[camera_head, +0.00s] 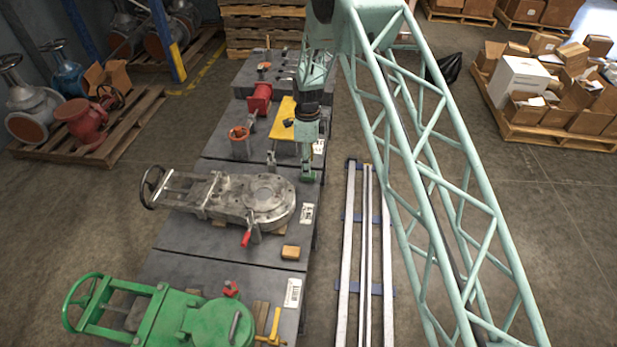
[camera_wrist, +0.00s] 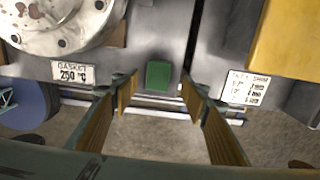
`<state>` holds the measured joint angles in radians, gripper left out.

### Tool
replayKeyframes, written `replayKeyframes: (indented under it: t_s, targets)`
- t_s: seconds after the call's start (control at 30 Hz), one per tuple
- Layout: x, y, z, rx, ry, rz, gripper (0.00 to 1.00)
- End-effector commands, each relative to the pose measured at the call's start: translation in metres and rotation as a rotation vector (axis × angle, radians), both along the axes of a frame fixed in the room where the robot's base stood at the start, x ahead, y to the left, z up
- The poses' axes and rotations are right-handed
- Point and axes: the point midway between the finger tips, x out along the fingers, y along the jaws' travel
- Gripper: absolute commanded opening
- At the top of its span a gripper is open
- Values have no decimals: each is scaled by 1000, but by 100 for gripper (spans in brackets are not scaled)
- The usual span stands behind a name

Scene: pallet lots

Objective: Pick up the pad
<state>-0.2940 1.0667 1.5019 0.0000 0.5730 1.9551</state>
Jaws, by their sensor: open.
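A small dark green block, which I take for the pad, (camera_wrist: 159,75) lies on the grey table top close to its edge in the wrist view. It stands between two printed labels. My gripper (camera_wrist: 158,95) is open, with its tan-lined fingers to the left and right of the block and a gap on each side. In the head view my gripper (camera_head: 308,165) hangs at the table's right edge, between the silver valve and the yellow part.
The silver valve (camera_head: 268,199) and yellow part (camera_head: 286,118) flank my gripper. A gasket label (camera_wrist: 85,72) and a taper shim label (camera_wrist: 245,88) lie beside the pad. A tan block (camera_head: 290,252) and green valve (camera_head: 190,318) are nearer. Long rails (camera_head: 365,260) lie to the right.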

Motion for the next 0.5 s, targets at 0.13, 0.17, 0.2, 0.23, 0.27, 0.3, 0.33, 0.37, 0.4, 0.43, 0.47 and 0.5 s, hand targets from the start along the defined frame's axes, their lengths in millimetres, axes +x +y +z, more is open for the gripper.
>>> replayKeyframes:
  t_s: [0.13,0.17,0.2,0.23,0.27,0.3,0.33,0.37,0.4,0.43,0.47,0.5]
  targets:
    - [-1,-1,-7,0,1,0,42]
    - [-1,-1,-9,0,1,0,42]
    - [-2,-1,-12,0,0,0,42]
    - [-2,-2,-15,0,0,0,42]
    - [-2,-2,-18,0,0,0,42]
    - [-3,-2,-22,0,1,0,42]
    - [-3,-3,-26,0,1,0,42]
    - [-4,-3,-29,-1,1,0,42]
    - [-5,-3,-34,-1,2,0,42]
    - [-4,-3,-37,-1,2,0,42]
    - [-4,-3,-40,-1,1,0,42]
    - [-4,-3,-43,0,1,0,42]
